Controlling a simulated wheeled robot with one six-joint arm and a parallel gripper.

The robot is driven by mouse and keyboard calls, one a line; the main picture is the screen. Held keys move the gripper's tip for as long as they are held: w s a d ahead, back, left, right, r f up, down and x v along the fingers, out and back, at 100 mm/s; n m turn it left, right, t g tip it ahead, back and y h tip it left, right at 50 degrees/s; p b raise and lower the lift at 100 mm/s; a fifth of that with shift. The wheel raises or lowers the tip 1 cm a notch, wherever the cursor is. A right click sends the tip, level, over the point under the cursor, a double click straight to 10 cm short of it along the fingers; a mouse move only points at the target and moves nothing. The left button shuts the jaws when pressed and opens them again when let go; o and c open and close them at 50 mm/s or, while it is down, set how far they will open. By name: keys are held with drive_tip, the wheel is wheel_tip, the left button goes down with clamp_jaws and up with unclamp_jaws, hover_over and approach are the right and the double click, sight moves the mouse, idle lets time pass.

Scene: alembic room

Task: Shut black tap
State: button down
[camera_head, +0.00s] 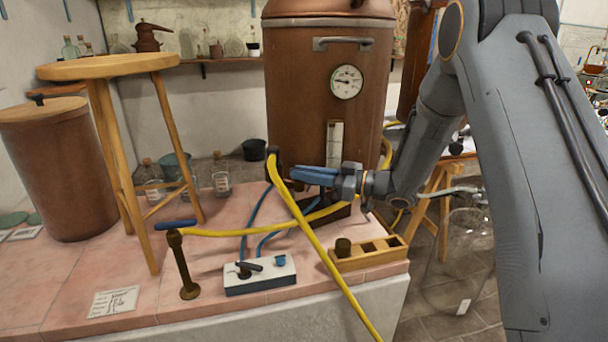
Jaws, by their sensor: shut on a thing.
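A white box (260,278) on the pink tiled counter carries a black tap (246,268) with a lever at its left and a blue tap (280,260) at its right. The black lever lies roughly sideways; I cannot tell whether it is open. My gripper (298,173), with blue fingers, is above and behind the box, apart from both taps. It appears shut on the yellow hose (313,232) near its black end piece (273,156). The exact contact is hard to see.
Another yellow hose (235,233) runs right from a dark post (185,270). Blue hoses (249,220) rise behind the box. A wooden tray (368,254) stands right of it. A copper vessel (300,85) stands behind; a wooden stool (110,66) is at left.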

drive_tip(key=c, duration=1.7)
unclamp_jaws()
drive_tip(key=shift+t, duration=0.3)
